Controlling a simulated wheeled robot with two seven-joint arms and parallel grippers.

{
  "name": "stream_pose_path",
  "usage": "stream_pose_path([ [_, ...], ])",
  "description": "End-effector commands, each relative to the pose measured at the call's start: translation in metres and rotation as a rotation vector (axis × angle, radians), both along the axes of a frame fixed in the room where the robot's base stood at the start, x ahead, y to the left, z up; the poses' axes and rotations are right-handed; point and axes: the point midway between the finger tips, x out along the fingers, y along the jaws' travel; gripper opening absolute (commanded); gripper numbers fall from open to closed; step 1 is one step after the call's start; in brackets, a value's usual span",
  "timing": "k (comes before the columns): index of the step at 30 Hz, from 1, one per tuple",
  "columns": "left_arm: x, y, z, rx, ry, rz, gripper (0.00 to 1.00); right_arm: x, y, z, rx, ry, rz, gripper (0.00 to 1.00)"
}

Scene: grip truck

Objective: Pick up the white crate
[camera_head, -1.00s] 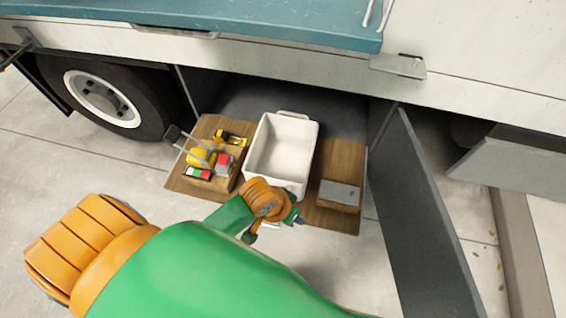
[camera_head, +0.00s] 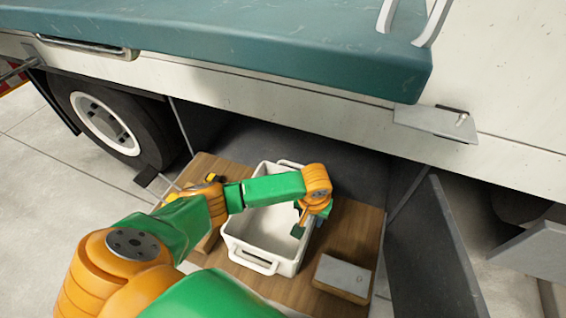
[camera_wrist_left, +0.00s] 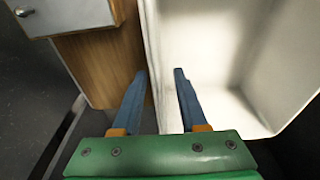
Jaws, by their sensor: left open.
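The white crate (camera_head: 270,262) is an empty open tub with a handle at its near end. It stands on the wooden shelf of the truck's open compartment. My left arm reaches across it in the head view, hiding part of its middle and left side. My left gripper (camera_head: 304,222) points down at the crate's right wall. In the left wrist view the gripper (camera_wrist_left: 160,74) is open, with the crate's side wall (camera_wrist_left: 158,40) showing between its two blue fingers. I cannot tell whether either finger touches the wall. My right gripper is not in view.
A wooden box with a grey top (camera_head: 342,274) sits right of the crate. The open grey door (camera_head: 425,255) stands further right, and the truck's side (camera_head: 290,95) overhangs above. Items on the left of the shelf are mostly hidden by my arm.

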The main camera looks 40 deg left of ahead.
Motion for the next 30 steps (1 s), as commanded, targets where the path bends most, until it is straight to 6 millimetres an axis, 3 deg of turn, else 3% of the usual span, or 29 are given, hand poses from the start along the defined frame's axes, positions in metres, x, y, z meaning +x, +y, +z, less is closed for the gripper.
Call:
stream_pose_path([
  [7,0.005,0.0,-0.051,0.001,0.0,-0.002,0.42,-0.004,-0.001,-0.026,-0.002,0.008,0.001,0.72],
  [16,0.007,0.0,-0.057,0.0,-0.001,-0.004,0.42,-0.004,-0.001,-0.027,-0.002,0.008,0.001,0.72],
  [17,0.007,0.0,-0.057,0.0,-0.001,-0.004,0.37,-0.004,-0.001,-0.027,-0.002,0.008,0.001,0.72],
  [21,0.007,0.0,-0.057,0.0,-0.001,-0.004,0.0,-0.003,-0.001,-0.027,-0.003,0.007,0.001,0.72],
  [30,0.007,0.0,-0.057,0.001,-0.001,-0.004,0.0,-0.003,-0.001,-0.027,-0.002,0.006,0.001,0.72],
])
